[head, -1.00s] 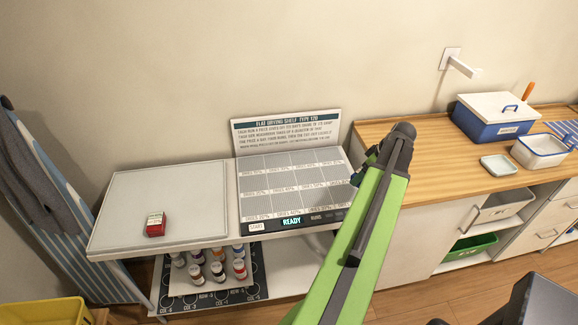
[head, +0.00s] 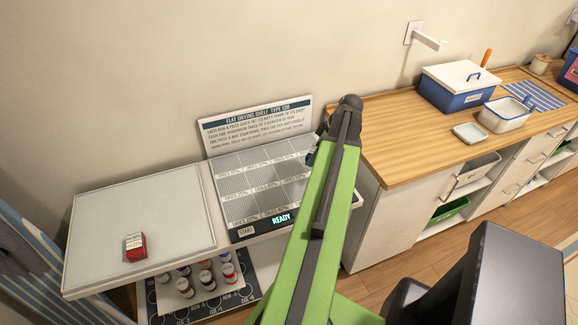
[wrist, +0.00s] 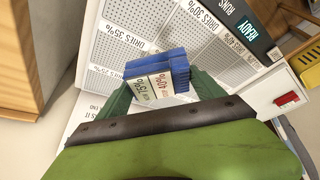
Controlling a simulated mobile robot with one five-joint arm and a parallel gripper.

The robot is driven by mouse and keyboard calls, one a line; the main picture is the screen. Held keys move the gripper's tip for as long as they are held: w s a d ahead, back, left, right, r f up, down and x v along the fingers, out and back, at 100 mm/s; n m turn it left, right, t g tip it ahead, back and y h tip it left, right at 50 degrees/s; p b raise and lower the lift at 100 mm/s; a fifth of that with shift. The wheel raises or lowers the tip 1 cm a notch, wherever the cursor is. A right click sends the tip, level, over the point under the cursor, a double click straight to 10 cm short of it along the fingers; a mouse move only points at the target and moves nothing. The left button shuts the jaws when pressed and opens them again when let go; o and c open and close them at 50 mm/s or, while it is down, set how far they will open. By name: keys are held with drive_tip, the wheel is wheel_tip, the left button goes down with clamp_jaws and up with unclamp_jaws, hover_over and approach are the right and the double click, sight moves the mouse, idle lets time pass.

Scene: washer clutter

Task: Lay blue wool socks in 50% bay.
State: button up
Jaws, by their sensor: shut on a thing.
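My gripper (wrist: 160,88) is shut on a small folded blue bundle (wrist: 178,66), which I take for the blue wool socks. The bundle is over the drying shelf (wrist: 118,68), whose grey perforated bays show captions such as DRIES 35% and DRIES 30%. I cannot tell whether it touches the shelf. In the head view the drying shelf (head: 235,190) shows READY, and my arm covers its right side and hides the socks. I cannot clearly read a 50% caption.
A red labelled block (head: 135,247) sits on the bare white panel (head: 110,215) left of the bays. Several bottles (head: 207,277) stand on a lower shelf. A wooden counter (head: 400,130) to the right holds a blue lidded box (head: 455,97) and a white basin (head: 505,117).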

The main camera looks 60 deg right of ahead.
drive_tip(key=b, duration=0.7)
hover_over(286, 167)
drive_tip(key=s, duration=0.2)
drive_tip(key=f, duration=0.7)
drive_tip(key=shift+w+d, duration=0.1)
drive_tip(key=shift+d, duration=0.1)
drive_tip(key=shift+w, duration=0.25)
wheel_tip(286, 167, down, 4)
drive_tip(key=b, duration=0.4)
drive_tip(key=shift+f, duration=0.2)
drive_tip(key=shift+r+p, duration=0.25)
drive_tip(key=shift+p, duration=0.05)
drive_tip(key=shift+f, duration=0.2)
drive_tip(key=o, duration=1.4)
drive_tip(key=shift+c, duration=0.2)
